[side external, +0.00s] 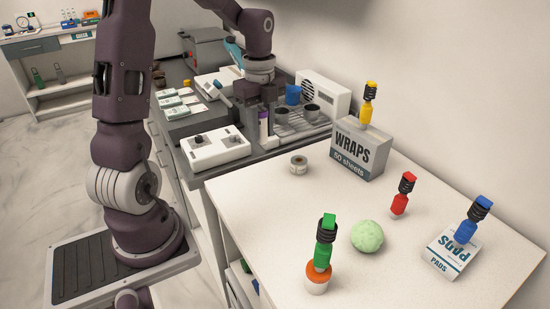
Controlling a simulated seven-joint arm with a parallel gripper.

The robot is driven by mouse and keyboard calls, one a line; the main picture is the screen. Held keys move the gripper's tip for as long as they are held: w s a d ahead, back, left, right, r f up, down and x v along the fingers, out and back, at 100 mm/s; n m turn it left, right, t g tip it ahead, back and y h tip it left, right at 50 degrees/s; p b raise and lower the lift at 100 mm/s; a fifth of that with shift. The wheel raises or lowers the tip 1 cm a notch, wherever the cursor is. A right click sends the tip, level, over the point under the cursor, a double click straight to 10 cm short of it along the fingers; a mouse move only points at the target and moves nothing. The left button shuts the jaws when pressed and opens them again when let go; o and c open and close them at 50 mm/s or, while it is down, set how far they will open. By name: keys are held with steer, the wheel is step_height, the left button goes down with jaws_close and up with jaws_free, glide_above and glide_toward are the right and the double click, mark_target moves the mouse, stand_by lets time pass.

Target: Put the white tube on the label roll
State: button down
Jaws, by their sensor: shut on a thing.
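The label roll (298,160) is a small pale roll with a dark centre, lying flat on the white table near its back-left edge. My gripper (264,120) is above the grey counter, up and left of the label roll in the picture. It is shut on a slim upright white tube (263,132) with a purple upper part. The fingers partly hide the tube, and I cannot tell whether its lower end touches the counter. The tube and the label roll are apart.
A WRAPS box (358,150) with a yellow bottle stands right of the label roll. Red (402,195), green (324,243) and blue (471,220) bottles and a green ball (367,236) stand nearer. A drying rack (300,125) with cups and a white switch box (217,148) flank my gripper.

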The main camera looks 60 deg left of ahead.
step_height(320, 180, up, 2)
glide_above(299, 160)
steer(key=shift+n, duration=0.3)
step_height(299, 160, down, 9)
steer(key=shift+a+f, duration=0.1)
steer(key=shift+f, duration=0.05)
steer(key=shift+f, duration=0.1)
steer(key=c, duration=1.1)
jaws_free()
